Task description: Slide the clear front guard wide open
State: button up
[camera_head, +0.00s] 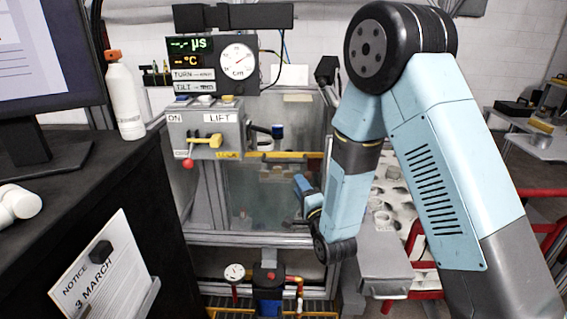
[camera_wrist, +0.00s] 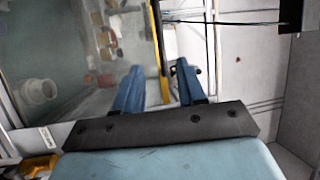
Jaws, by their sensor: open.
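The clear front guard (camera_head: 230,190) is a see-through pane on the front of the metal-framed cell. A yellow strip (camera_head: 290,154) runs level along its upper part. In the wrist view the clear pane (camera_wrist: 75,50) fills the left side, and the yellow strip (camera_wrist: 158,50) runs up the picture between my fingers. My gripper (camera_wrist: 158,75) is open, with one blue finger on each side of the strip. I cannot tell whether either finger touches it. In the head view my gripper (camera_head: 301,184) is in front of the pane's right part.
A control box (camera_head: 205,130) with a yellow lever and a red knob is at the cell's upper left, under a display panel (camera_head: 212,62). A dark cabinet (camera_head: 115,185) stands left. A pale perforated surface (camera_head: 398,190) and red rails are right of the cell.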

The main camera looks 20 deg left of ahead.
aim_at(283, 162)
jog(key=x, duration=1.3)
jog(key=shift+a, duration=0.5)
jog(key=shift+c, duration=0.3)
grip_shut()
